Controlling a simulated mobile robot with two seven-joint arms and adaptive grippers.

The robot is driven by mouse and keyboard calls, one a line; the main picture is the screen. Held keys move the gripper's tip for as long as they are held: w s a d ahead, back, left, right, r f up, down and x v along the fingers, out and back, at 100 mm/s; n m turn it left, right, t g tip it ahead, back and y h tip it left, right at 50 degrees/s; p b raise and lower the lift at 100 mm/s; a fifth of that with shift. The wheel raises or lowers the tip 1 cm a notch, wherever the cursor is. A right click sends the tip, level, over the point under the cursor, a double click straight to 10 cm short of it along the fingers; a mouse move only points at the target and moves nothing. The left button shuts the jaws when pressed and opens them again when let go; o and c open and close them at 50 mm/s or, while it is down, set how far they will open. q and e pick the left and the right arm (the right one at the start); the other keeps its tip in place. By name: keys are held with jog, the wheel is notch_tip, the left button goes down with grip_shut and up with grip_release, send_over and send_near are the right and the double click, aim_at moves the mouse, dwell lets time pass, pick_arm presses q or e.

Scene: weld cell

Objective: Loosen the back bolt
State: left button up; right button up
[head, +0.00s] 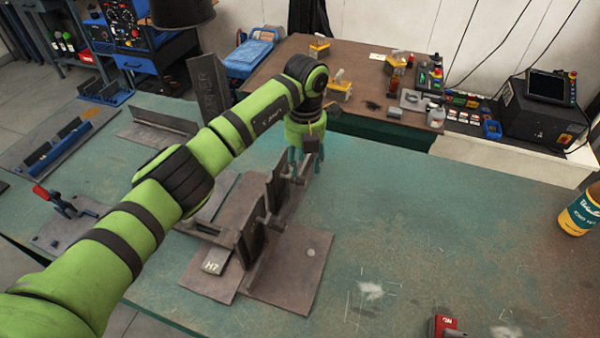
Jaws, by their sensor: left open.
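A dark steel weld fixture (290,275) with upright plates stands on the green table. My left gripper (305,167) points down at the fixture's far end, and its fingers are open around or beside the back upright part. I cannot tell whether they touch it. The back bolt cannot be made out; the gripper and the upright plates cover that area. A small block marked H7 (212,262) lies at the fixture's front left. My right gripper is out of view.
The green table (430,220) is clear to the right of the fixture. A red-handled clamp (62,202) stands at left, and a bottle (580,213) at the right edge. A red tool (443,326) lies at the front. A brown bench (285,65) stands behind.

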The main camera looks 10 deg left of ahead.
aim_at(305, 178)
pick_arm(q)
jog(key=shift+f+p, duration=0.7)
jog(key=shift+f, duration=2.1)
grip_shut()
